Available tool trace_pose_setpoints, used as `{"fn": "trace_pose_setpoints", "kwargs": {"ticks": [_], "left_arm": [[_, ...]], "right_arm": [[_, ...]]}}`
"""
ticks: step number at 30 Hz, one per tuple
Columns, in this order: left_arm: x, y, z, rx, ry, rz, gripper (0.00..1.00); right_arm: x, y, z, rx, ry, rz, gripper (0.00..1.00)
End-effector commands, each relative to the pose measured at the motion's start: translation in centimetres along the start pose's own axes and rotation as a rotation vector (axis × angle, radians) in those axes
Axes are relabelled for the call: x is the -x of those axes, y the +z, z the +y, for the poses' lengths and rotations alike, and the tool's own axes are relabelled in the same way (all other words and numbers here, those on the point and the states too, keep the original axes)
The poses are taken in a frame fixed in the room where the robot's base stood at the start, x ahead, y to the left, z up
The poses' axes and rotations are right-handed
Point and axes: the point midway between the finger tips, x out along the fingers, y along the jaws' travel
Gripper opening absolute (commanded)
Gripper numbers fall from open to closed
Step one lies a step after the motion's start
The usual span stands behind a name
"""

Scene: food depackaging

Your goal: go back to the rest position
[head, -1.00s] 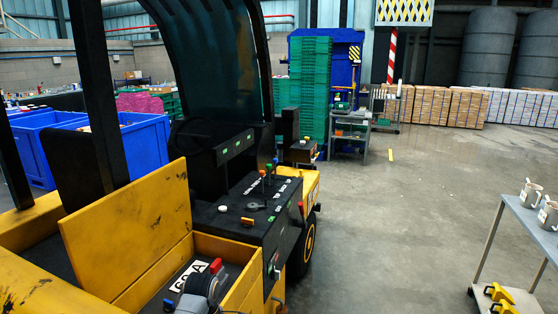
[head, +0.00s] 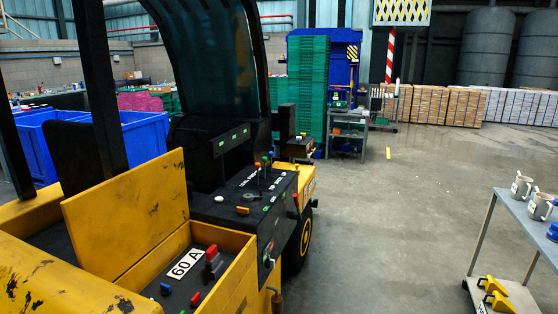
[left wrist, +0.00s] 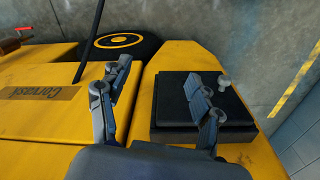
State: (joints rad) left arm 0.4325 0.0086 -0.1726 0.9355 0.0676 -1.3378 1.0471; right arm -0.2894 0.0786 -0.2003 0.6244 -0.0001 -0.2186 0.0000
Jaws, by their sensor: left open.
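My left gripper (left wrist: 160,100) shows in the left wrist view with its two fingers spread wide and nothing between them. It is above the yellow body of a vehicle (left wrist: 50,120). A black box-like part with a pale knob (left wrist: 175,115) lies beyond and below the right finger. Neither gripper shows in the head view now. The yellow vehicle (head: 125,215) fills the left of the head view, with a black control panel (head: 245,205) and an open compartment marked "60 A" (head: 185,263) that holds a red and grey switch.
A metal cart (head: 520,225) with mugs (head: 521,186) and yellow items (head: 492,290) stands at the right. Blue bins (head: 145,135), stacked green crates (head: 307,85) and cardboard boxes (head: 465,105) are further back. The grey floor (head: 400,210) between vehicle and cart is clear.

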Motion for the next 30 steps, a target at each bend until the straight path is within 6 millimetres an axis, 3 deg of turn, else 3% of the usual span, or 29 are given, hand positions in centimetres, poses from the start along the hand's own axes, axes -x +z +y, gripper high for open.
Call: {"fn": "trace_pose_setpoints", "kwargs": {"ticks": [1,6,11,15,18,22,26,30], "left_arm": [[-3.3,1.0,-1.8,-0.045,-0.01,-0.003,0.64],[-13.4,5.1,-8.6,-0.269,-0.007,0.007,0.64],[-21.6,9.9,-16.5,-0.506,-0.002,0.021,0.64],[-27.2,14.9,-24.2,-0.719,0.005,0.03,0.64],[-29.9,18.3,-29.5,-0.863,0.013,0.038,0.64],[-31.8,21.8,-34.7,-1.013,0.024,0.048,0.64],[-32.4,23.8,-37.5,-1.098,0.034,0.056,0.64],[-32.5,24.3,-38.3,-1.126,0.038,0.061,0.64]], "right_arm": [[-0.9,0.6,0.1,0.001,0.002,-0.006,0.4],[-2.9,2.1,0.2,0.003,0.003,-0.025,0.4],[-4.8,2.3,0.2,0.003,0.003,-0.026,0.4],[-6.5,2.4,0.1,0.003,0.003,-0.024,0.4],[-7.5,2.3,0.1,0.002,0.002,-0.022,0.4],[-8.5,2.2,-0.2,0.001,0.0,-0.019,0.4],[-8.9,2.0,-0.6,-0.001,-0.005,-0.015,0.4],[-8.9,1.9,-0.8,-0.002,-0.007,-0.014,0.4]]}}
